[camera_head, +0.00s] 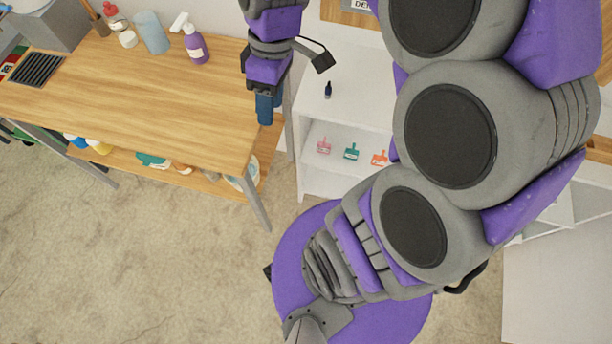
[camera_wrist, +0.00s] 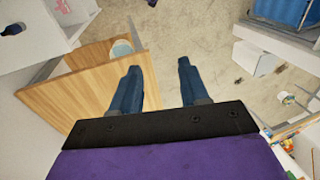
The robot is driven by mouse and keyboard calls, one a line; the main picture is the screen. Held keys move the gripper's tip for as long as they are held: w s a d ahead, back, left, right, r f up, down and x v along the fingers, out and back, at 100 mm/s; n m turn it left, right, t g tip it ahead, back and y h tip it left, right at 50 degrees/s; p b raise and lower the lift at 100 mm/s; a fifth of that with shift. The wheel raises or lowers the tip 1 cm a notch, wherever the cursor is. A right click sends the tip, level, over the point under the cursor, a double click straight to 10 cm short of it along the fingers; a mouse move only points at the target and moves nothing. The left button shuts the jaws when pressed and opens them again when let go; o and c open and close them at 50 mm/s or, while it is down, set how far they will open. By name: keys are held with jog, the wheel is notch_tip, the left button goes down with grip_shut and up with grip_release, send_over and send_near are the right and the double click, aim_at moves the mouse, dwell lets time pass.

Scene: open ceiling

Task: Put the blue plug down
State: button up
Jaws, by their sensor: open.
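A small dark blue object, which looks like the blue plug (camera_head: 328,90), stands upright on top of the white shelf unit (camera_head: 350,105). It also shows at the upper left edge of the wrist view (camera_wrist: 12,29). My gripper (camera_head: 265,120) is to the left of it, over the right end of the wooden table, and apart from it. In the wrist view my gripper (camera_wrist: 157,78) has its two blue fingers spread with nothing between them.
The wooden table (camera_head: 120,95) holds a purple spray bottle (camera_head: 195,46), a pale blue cup (camera_head: 151,32) and a red-topped bottle (camera_head: 115,18). Coloured items, one a pink brush-like piece (camera_head: 323,146), sit on the shelf unit's lower level. Bare floor (camera_head: 130,250) lies in front.

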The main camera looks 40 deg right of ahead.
jog(key=s+f+m+h, duration=0.1)
jog(key=s+m, duration=0.3)
jog(key=s, duration=0.3)
jog(key=s+a+f+m+h, duration=0.1)
jog(key=s+m, duration=0.3)
jog(key=s, duration=0.4)
jog(key=shift+s+a+f, duration=0.15)
jog(key=shift+a+f, duration=0.1)
jog(key=shift+f, duration=0.55)
jog(key=shift+a, duration=0.15)
